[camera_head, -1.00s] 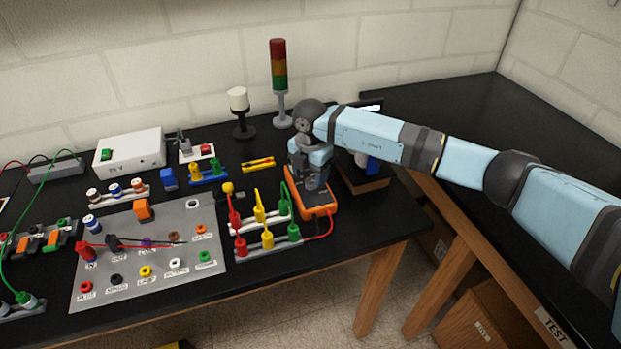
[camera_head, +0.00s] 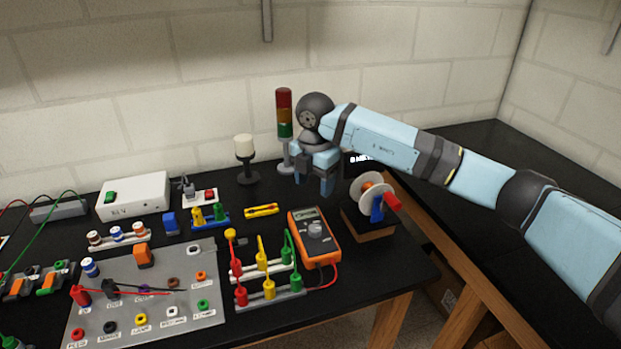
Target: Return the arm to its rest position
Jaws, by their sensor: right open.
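My right arm (camera_head: 400,155) comes in from the right in the head view. Its gripper (camera_head: 314,190) points down above the back of the bench, in front of the stack light. It is open, with nothing seen between its fingers. The orange multimeter (camera_head: 314,238) lies below and in front of it on the black bench, apart from the gripper. My left gripper is not in view.
The stack light (camera_head: 284,115) and a white-topped lamp (camera_head: 245,150) stand behind the gripper. A spool on a stand (camera_head: 372,200) is to its right. A grey panel with sockets (camera_head: 150,300) and colored plugs (camera_head: 265,275) fill the front left.

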